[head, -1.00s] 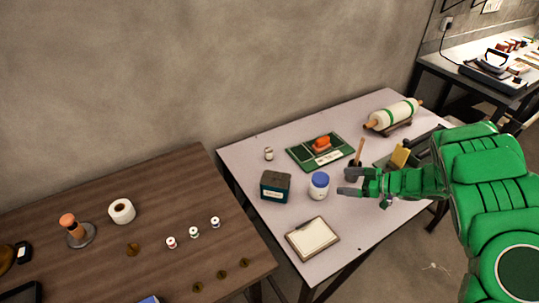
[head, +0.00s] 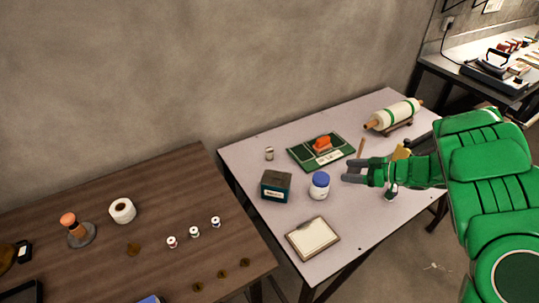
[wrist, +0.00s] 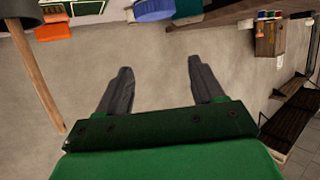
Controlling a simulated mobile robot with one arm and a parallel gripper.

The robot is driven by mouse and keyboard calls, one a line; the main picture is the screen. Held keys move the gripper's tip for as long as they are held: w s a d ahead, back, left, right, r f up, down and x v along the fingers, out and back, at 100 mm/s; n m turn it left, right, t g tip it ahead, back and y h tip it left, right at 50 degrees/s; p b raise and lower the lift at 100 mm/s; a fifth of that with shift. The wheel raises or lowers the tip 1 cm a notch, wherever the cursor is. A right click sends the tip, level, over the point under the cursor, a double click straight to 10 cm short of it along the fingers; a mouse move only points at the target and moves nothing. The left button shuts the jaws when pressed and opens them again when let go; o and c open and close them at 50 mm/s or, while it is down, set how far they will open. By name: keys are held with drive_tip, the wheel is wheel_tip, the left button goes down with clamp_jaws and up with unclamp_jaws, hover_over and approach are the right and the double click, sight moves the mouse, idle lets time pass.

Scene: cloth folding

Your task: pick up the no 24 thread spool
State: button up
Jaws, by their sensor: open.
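Three small thread spools stand in a slanting row on the brown table: a red one (head: 171,242), a green one (head: 194,232) and a dark blue one (head: 215,222). Their numbers are too small to read, so I cannot tell which is no 24. A small pale cylinder (head: 269,153), perhaps another spool, stands on the white table (head: 245,150). My gripper (head: 349,170) is open and empty above the white table, right of the blue-lidded jar and far from the row of spools. In the wrist view my gripper's two fingers (wrist: 160,64) are apart with nothing between them.
A gap separates the tables.

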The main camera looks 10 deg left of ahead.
wheel_tip(320, 180, up, 13)
drive_tip(key=w+a+n, duration=0.7)
drive_tip(key=a+n, duration=0.5)
drive_tip(key=n, duration=0.6)
drive_tip(key=w+a+n, duration=0.7)
drive_tip(key=a+n, duration=0.6)
drive_tip(key=n, duration=0.5)
approach(270, 154)
drive_tip(key=a, duration=0.1)
drive_tip(key=w+a+f, duration=0.1)
drive_tip(key=a, duration=0.1)
drive_tip(key=shift+w, duration=0.2)
drive_tip(key=shift+f, duration=0.25)
drive_tip(key=shift+w+d+f+x, duration=0.1)
drive_tip(key=shift+f+x, duration=0.05)
drive_tip(key=shift+x, duration=1.1)
drive_tip(key=shift+w+d+f+x, duration=0.1)
drive_tip(key=shift+x, duration=1.2)
drive_tip(key=shift+w+f+x, duration=0.1)
drive_tip(key=shift+f+x, duration=0.05)
drive_tip(key=shift+x, duration=1.1)
